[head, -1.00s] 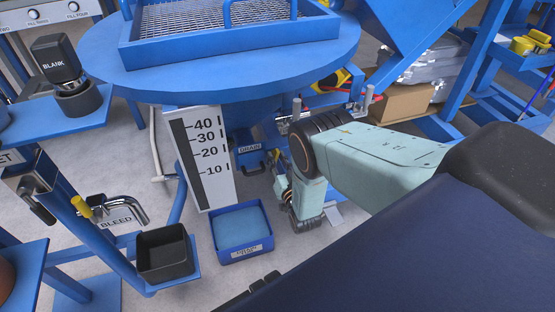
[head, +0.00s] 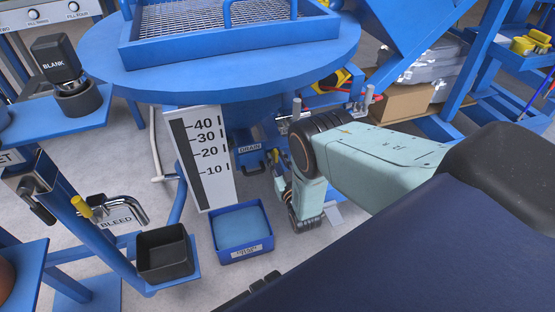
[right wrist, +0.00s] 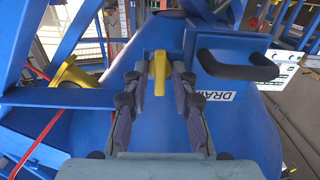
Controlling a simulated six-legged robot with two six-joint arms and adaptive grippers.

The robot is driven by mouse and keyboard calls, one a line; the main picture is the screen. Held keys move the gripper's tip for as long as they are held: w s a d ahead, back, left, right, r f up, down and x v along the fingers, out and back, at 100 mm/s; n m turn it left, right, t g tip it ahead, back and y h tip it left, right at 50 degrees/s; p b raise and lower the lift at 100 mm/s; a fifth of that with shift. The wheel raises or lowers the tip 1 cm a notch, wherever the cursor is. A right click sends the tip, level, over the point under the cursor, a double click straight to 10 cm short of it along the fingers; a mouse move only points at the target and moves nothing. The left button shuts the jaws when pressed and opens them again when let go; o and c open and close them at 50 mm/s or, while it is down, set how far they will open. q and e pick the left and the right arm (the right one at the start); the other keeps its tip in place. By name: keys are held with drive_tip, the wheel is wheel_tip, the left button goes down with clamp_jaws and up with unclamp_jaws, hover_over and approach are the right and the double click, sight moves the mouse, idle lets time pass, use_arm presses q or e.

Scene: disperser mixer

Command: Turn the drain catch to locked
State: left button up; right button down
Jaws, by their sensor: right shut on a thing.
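The drain catch is a small yellow handle (right wrist: 158,74) on the blue vessel, in the middle of the right wrist view. My right gripper (right wrist: 158,80) is shut on it, with a grey-purple pad on each side. In the head view my right gripper (head: 279,168) reaches in under the round blue table, beside the DRAIN label (head: 250,147); the catch is mostly hidden there. The DRAIN label (right wrist: 217,96) and a black handle (right wrist: 238,65) are just right of the catch in the wrist view. My left gripper is not in view.
A white level scale (head: 204,160) stands left of my right gripper. A blue tray (head: 242,232) lies on the floor below. A black bin (head: 164,252) is at lower left. The round blue table edge (head: 230,85) hangs over my right arm.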

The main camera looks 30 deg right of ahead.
drive_tip(key=c, duration=1.4)
unclamp_jaws()
drive_tip(key=v, duration=1.2)
drive_tip(key=x, duration=1.2)
